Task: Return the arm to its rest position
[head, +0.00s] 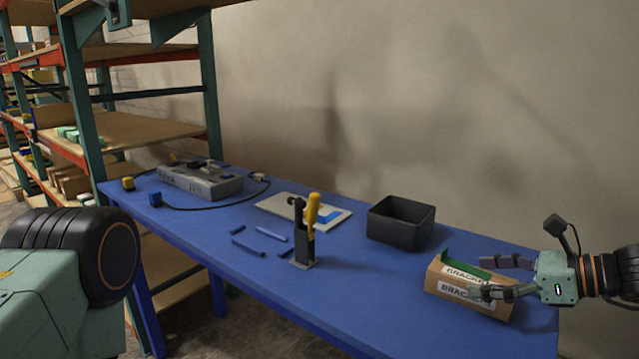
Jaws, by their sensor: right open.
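My right gripper (502,277) comes in from the right edge and is open, with its fingers pointing left. Its fingers are over the right part of a cardboard box (441,287) labelled with a word starting "BRACK". The fingers hide part of the box and its label. I cannot tell whether they touch it. A green piece (465,260) shows at the back of the box opening. My left gripper is not in view.
A black bin (402,236) stands behind the box on the blue table (358,293). A yellow-handled tool (312,212) stands in a holder (303,248). A white panel (280,208), several blue bars (250,249) and a grey console (200,184) lie left. Shelving (75,100) stands far left.

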